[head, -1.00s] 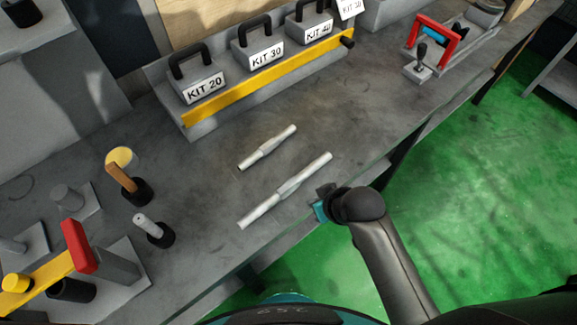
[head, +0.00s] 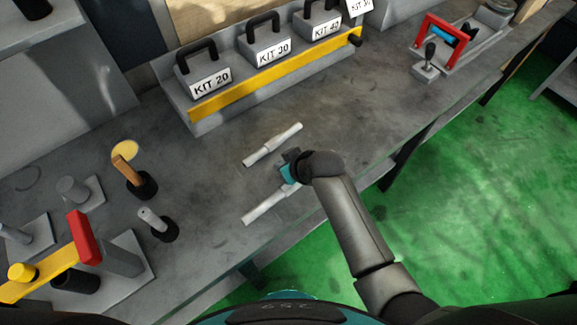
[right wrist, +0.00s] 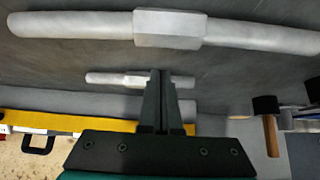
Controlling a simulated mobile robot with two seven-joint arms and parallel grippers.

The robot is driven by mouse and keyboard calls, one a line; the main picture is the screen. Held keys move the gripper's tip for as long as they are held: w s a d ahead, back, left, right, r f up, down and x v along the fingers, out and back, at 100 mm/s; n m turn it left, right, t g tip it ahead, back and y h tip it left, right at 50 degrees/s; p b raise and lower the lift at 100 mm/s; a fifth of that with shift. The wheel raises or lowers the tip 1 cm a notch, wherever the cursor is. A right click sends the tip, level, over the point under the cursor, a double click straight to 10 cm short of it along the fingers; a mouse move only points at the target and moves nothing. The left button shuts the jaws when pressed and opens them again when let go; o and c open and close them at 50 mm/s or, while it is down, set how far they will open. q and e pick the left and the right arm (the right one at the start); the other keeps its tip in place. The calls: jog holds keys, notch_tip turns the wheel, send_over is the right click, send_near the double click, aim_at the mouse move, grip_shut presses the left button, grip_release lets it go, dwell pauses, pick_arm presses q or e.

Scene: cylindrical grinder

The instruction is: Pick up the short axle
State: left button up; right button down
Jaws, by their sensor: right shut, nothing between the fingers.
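The short axle (head: 272,145), a pale rod with a thicker middle, lies on the grey bench. In the right wrist view the short axle (right wrist: 105,78) lies beyond my fingertips, which cover a bit of it. The longer axle (head: 262,207) lies nearer the bench's front edge, its far part hidden by my right arm. The longer axle (right wrist: 70,25) shows large across the top of the right wrist view. My right gripper (head: 288,170) is shut and empty, above the bench between the two axles. In the right wrist view its fingers (right wrist: 160,80) are together. My left gripper is not in view.
A rack with a yellow strip (head: 240,90) holds kit boxes behind the axles. Upright tools, including a wooden-handled one (head: 128,172), and a red-and-yellow fixture (head: 85,240) stand at left. A red frame (head: 445,40) stands at back right.

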aim_at(284, 190)
jog(key=shift+x, duration=0.75)
jog(key=s+d, duration=0.2)
jog(key=s, duration=0.1)
jog(key=shift+r+p, duration=0.2)
jog(key=shift+p, duration=0.2)
jog(key=shift+s+d, duration=0.2)
jog(key=shift+d, duration=0.05)
